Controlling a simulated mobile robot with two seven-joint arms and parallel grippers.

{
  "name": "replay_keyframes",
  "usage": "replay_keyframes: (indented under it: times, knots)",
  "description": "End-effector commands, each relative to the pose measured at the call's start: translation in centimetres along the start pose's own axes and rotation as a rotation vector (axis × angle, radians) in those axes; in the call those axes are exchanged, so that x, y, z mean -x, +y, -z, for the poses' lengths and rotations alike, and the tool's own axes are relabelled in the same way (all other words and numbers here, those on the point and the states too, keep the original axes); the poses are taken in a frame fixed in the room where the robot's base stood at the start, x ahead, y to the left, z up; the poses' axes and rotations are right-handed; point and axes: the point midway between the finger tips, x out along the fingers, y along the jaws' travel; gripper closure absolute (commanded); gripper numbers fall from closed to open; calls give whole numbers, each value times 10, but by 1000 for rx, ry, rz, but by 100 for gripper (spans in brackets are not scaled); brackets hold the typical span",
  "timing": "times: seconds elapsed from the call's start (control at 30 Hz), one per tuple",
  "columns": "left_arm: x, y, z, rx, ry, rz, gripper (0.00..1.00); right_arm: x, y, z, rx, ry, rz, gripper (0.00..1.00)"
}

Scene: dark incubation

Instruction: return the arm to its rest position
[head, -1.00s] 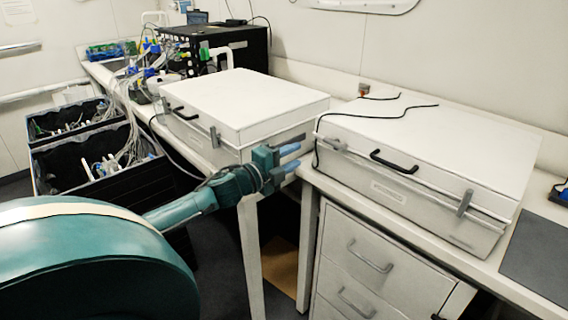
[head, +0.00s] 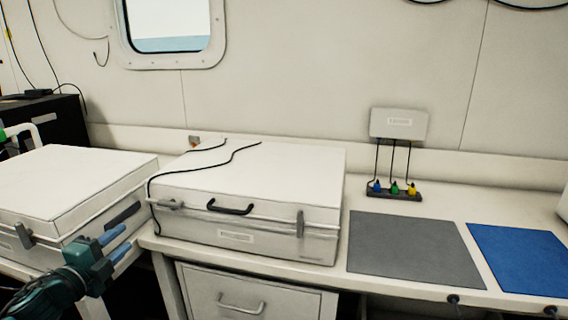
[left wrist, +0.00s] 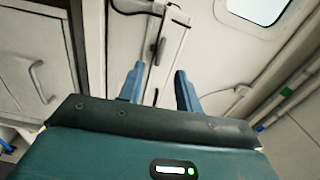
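My left gripper (head: 118,243) is at the lower left of the head view, in front of the left white case. Its two blue fingers also show in the left wrist view (left wrist: 158,88), spread apart with nothing between them. It is open and empty. The head view does not show clearly whether the fingers touch the case. My right gripper is in neither view.
Two closed white cases, the left one (head: 65,185) and the right one (head: 285,175), stand on the bench. A grey mat (head: 415,248) and a blue mat (head: 520,255) lie to the right. A small rack (head: 393,193) holds coloured plugs. Drawers (head: 250,298) are below the bench.

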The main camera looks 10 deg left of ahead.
Motion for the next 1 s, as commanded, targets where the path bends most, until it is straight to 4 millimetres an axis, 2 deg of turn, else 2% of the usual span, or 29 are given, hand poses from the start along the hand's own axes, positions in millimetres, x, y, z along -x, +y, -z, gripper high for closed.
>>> replay_keyframes:
  times: [0.07, 0.17, 0.27, 0.3, 0.37, 0.4, 0.5, 0.6, 0.7, 0.83, 1.0]
  knots:
    - [7, 24, 10, 72, -4, -36, 65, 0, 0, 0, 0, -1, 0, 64]
    - [23, 71, 36, 236, -22, -112, 65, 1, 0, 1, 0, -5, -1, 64]
    - [50, 128, 76, 463, -56, -215, 65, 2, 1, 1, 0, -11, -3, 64]
    - [63, 149, 96, 560, -72, -257, 65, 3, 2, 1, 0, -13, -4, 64]
    - [83, 177, 126, 706, -103, -320, 65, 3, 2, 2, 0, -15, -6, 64]
    - [97, 193, 148, 804, -124, -362, 65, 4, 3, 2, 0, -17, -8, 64]
    - [130, 223, 202, 1034, -182, -458, 65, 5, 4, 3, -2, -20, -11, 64]
    - [156, 237, 248, 1227, -237, -533, 65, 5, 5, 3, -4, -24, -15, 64]
    - [174, 243, 281, 1361, -278, -584, 65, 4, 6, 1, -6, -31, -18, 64]
    - [184, 245, 301, 1446, -306, -615, 65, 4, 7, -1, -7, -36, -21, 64]
    - [185, 246, 304, 1457, -310, -620, 65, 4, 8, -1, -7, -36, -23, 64]
